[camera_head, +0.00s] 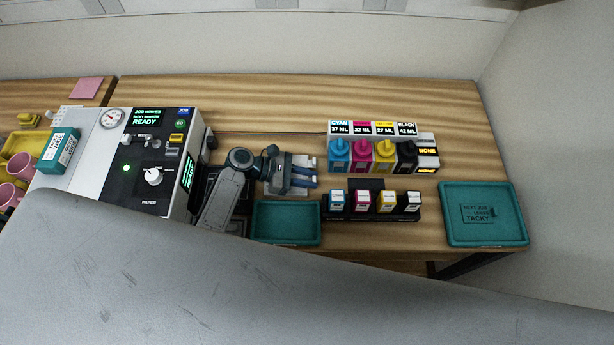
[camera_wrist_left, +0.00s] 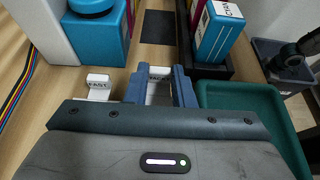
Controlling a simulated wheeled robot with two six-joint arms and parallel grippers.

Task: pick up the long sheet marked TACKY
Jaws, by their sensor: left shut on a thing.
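My left gripper (camera_head: 301,175) reaches in from the left in the head view, left of the ink bottles. In the left wrist view its two blue fingers (camera_wrist_left: 160,86) are shut on a small white piece marked TACKY (camera_wrist_left: 158,73). Only its end shows between the fingers; the rest is hidden, and I cannot tell whether it is clear of the table. A second white piece, marked FAST (camera_wrist_left: 98,83), lies to the left of the fingers, apart from them. My right gripper is in neither view.
Ink bottles (camera_head: 362,155) stand beyond the gripper, and small cartridges (camera_head: 362,202) sit in a black rack nearer. A teal tray (camera_head: 286,223) lies close by. Another teal tray (camera_head: 455,228), its note reading TACKY, lies far right. A printer (camera_head: 152,160) stands left. Bare wood (camera_head: 270,100) lies behind.

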